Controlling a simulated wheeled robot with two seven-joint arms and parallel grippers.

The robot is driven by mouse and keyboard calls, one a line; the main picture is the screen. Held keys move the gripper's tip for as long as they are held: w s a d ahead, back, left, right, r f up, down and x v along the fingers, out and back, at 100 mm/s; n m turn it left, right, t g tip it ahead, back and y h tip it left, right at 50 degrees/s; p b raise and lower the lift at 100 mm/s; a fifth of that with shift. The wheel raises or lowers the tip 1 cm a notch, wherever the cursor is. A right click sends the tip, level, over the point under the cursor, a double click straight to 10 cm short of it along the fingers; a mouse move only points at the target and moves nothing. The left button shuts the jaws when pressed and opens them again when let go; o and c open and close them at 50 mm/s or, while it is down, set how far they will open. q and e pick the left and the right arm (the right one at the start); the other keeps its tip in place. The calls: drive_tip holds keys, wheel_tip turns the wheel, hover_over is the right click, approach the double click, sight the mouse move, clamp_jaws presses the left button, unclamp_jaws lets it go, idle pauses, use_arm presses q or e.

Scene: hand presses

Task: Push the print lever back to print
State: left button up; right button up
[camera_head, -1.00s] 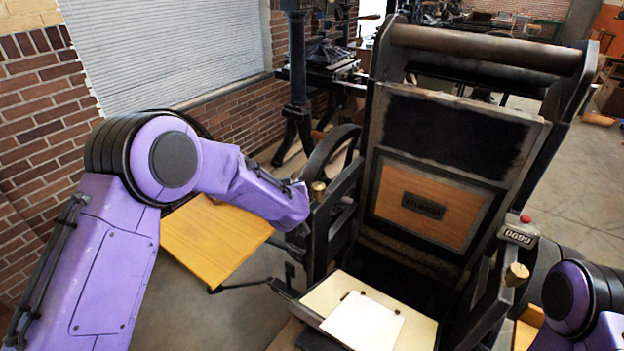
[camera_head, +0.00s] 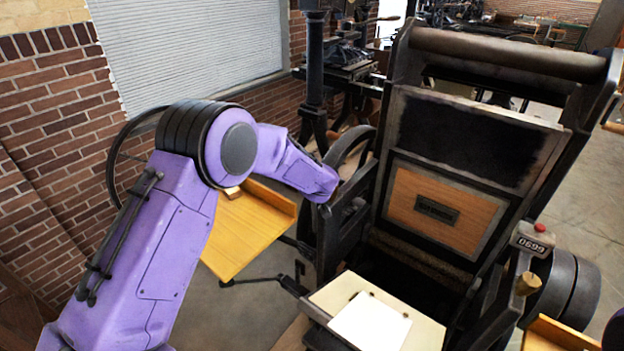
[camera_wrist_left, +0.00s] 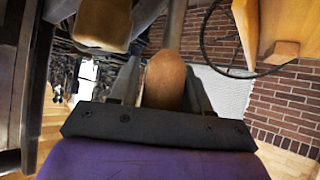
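The hand press (camera_head: 440,215) stands at the right of the head view, with a dark plate above a wood panel. A white sheet (camera_head: 368,326) lies on its pale bed board. In the left wrist view my left gripper (camera_wrist_left: 162,72) has one finger on each side of the rounded wooden grip of the print lever (camera_wrist_left: 165,82) and appears closed on it. The lever's rod runs up out of that view. In the head view my left arm (camera_head: 310,180) reaches to the left side of the press and hides the fingers and lever grip. My right gripper is out of view.
A wooden side tray (camera_head: 245,235) sits left of the press, below my left arm. A counter marked 0699 (camera_head: 530,243) and a brass knob (camera_head: 527,283) are on the right side frame. A brick wall (camera_head: 45,130) stands at the left.

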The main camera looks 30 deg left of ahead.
use_arm(q)
drive_tip(key=shift+o, duration=0.7)
drive_tip(key=shift+w, duration=0.15)
drive_tip(key=shift+f, duration=0.1)
drive_tip(key=shift+d, duration=0.1)
drive_tip(key=shift+s+d+r, duration=0.15)
drive_tip(key=shift+s+r, duration=0.05)
drive_tip(key=shift+s, duration=0.1)
drive_tip(key=b+v, duration=0.2)
drive_tip(key=v, duration=0.7)
drive_tip(key=shift+s+r, duration=0.2)
drive_tip(key=shift+r, duration=0.05)
drive_tip(key=shift+d, duration=0.1)
